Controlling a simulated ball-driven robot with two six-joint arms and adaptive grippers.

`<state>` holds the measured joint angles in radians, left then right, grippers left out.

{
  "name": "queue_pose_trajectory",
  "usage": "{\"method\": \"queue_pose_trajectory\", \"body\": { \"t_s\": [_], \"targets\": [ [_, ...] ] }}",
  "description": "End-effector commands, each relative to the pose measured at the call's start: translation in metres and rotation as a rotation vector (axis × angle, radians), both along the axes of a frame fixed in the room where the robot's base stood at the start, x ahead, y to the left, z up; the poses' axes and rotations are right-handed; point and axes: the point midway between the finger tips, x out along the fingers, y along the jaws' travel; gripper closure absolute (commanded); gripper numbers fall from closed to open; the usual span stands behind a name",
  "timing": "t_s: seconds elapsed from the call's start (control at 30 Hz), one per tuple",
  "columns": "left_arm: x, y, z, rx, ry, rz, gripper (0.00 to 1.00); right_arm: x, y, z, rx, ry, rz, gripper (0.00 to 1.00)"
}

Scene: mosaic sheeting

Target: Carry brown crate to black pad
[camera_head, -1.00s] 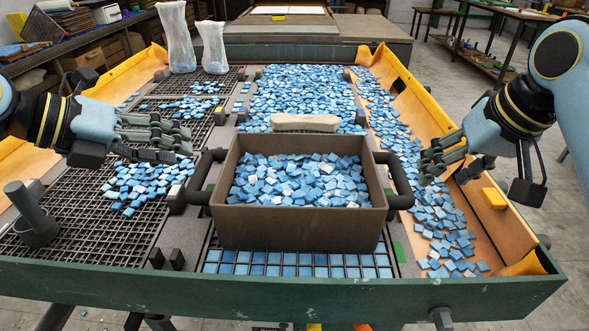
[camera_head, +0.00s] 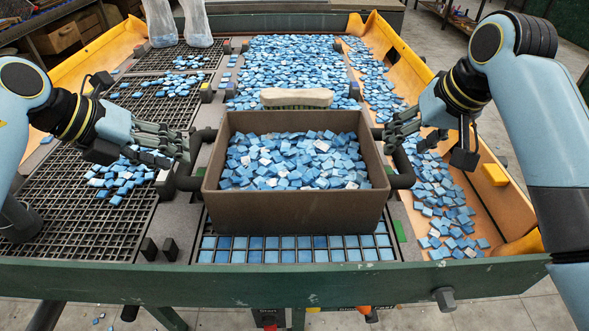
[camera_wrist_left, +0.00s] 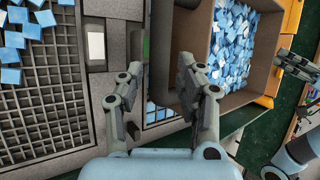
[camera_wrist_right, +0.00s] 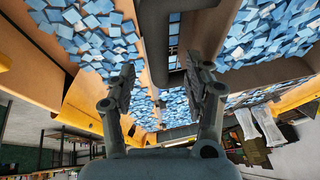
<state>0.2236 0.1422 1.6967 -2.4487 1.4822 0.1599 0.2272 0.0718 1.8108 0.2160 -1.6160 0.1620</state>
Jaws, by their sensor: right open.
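The brown crate (camera_head: 296,212), full of loose blue tiles (camera_head: 290,160), stands upright on the table with a dark handle on each side. My left gripper (camera_head: 182,145) is open beside the crate's left handle (camera_head: 190,182); its spread fingers show in the left wrist view (camera_wrist_left: 160,85), close to the crate's wall. My right gripper (camera_head: 388,132) is open at the crate's right handle (camera_head: 403,168); its fingers stand apart in the right wrist view (camera_wrist_right: 160,80). I cannot tell whether either touches a handle. I cannot make out a black pad.
Blue tiles fill a grid (camera_head: 300,248) in front of the crate. Loose tiles lie behind it and along the orange right chute (camera_head: 495,205). A pale rounded block (camera_head: 297,97) sits behind the crate. A green front rail (camera_head: 300,278) edges the table.

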Motion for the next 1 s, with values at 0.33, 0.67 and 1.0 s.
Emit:
{"method": "queue_pose_trajectory", "body": {
  "t_s": [0.33, 0.67, 1.0],
  "targets": [
    [0.015, -0.022, -0.032, 0.0, -0.001, 0.0, 0.64, 0.017, 0.006, -0.038, -0.001, 0.0, 0.0, 0.49],
    [0.016, -0.024, -0.035, 0.001, -0.002, -0.001, 0.64, 0.018, 0.006, -0.041, -0.001, -0.001, 0.0, 0.49],
    [0.016, -0.024, -0.035, 0.001, -0.001, 0.0, 1.0, 0.018, 0.006, -0.041, -0.001, -0.001, 0.0, 0.89]
  ]
}}
